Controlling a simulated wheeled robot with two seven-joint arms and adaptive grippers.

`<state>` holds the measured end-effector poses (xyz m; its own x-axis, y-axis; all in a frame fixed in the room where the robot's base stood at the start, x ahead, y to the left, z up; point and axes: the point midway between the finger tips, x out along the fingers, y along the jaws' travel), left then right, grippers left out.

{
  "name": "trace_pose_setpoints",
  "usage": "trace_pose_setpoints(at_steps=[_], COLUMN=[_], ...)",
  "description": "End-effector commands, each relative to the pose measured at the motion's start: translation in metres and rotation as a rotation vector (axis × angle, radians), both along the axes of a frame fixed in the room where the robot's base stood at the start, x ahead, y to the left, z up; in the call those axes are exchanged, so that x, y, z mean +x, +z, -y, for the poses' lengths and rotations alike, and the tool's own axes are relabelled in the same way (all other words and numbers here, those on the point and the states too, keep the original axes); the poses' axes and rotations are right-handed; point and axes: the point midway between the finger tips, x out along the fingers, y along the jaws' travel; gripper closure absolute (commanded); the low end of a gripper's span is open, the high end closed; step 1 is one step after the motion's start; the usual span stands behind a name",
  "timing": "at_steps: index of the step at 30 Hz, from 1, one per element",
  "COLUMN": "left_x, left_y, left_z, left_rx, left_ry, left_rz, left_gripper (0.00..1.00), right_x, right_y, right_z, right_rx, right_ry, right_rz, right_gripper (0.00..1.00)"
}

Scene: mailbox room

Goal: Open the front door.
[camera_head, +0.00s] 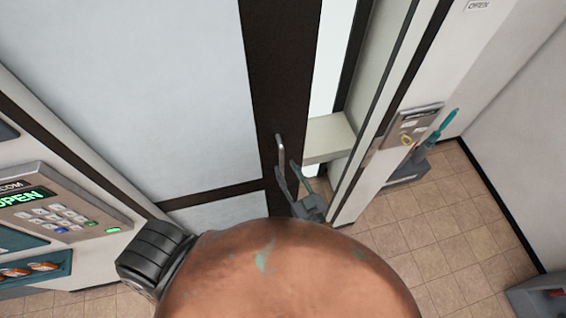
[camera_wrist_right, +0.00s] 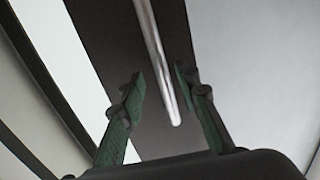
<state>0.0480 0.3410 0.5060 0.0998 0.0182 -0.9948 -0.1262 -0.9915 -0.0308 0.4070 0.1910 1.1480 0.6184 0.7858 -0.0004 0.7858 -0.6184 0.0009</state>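The front door (camera_head: 190,90) fills the left and centre of the head view, with pale panels and a dark brown frame. Its silver bar handle (camera_head: 281,155) is on the dark edge stile. My right gripper (camera_head: 295,172) is at the lower end of the handle. In the right wrist view the handle (camera_wrist_right: 158,60) runs down between the two open green fingers of my right gripper (camera_wrist_right: 160,88). A gap shows on both sides of the bar. A bright gap shows right of the door's stile in the head view. My left gripper is not in view.
A keypad panel (camera_head: 52,205) with a green OPEN display is on the left wall. A pale ledge (camera_head: 330,138) lies just right of the handle. A wall unit (camera_head: 412,126) is farther right. Tiled floor (camera_head: 455,225) is clear at the right. A dark grey object (camera_head: 540,297) stands at the lower right.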

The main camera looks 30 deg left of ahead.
Motion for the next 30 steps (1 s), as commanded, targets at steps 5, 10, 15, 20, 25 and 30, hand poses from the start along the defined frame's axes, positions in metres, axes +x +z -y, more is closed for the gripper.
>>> trace_pose_setpoints(at_steps=[5,10,15,20,25,30], left_x=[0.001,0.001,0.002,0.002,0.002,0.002], left_y=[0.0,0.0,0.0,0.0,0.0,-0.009], left_z=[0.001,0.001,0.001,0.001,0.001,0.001], left_rx=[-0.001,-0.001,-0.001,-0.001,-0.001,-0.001], left_ry=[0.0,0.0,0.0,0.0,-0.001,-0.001], left_rz=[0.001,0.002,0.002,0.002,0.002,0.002], left_gripper=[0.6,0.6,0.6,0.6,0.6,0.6], right_x=[-0.025,-0.041,-0.049,-0.05,-0.05,-0.037], right_y=[-0.002,-0.001,0.0,0.001,0.0,-0.048], right_z=[0.031,0.052,0.062,0.063,0.063,0.072], right_rx=[-0.002,-0.002,0.0,0.001,0.0,-0.052], right_ry=[0.0,0.0,0.0,0.0,0.0,-0.027], right_rz=[-0.002,0.0,0.0,0.001,0.0,-0.039], right_gripper=[0.7,0.7,0.7,0.7,0.7,0.7])
